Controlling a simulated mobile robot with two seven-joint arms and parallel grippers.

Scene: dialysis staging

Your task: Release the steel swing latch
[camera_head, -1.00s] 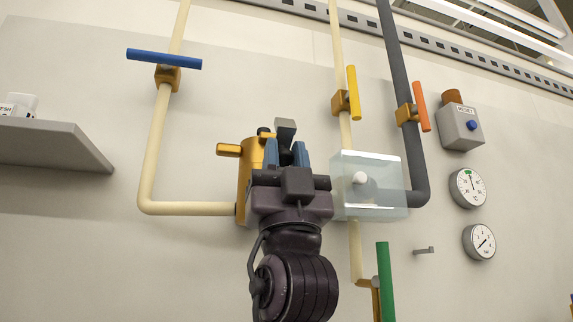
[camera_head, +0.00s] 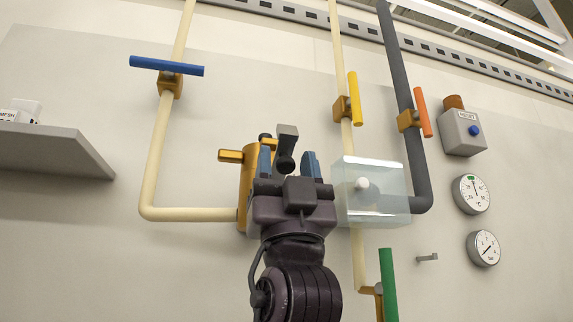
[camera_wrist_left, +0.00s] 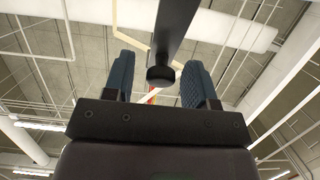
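A dark grey bar with a squared upper end (camera_head: 287,131) and a round dark knob (camera_head: 285,164) looks like the steel swing latch. It is in front of the brass-coloured housing (camera_head: 245,187) on the wall, which my left gripper partly hides. My left gripper (camera_head: 287,157) is open, its two blue fingers pointing up, one on each side of the knob. In the left wrist view, the bar comes down from the top and its knob (camera_wrist_left: 160,76) sits between the spread fingers, with a gap on both sides.
A clear box (camera_head: 373,205) with a white knob is just right of my gripper. Pipes carry a blue handle (camera_head: 167,66), a yellow handle (camera_head: 353,98), an orange handle (camera_head: 423,112) and a green handle (camera_head: 388,285). A grey shelf (camera_head: 50,148) juts out at left. Gauges (camera_head: 471,194) hang at right.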

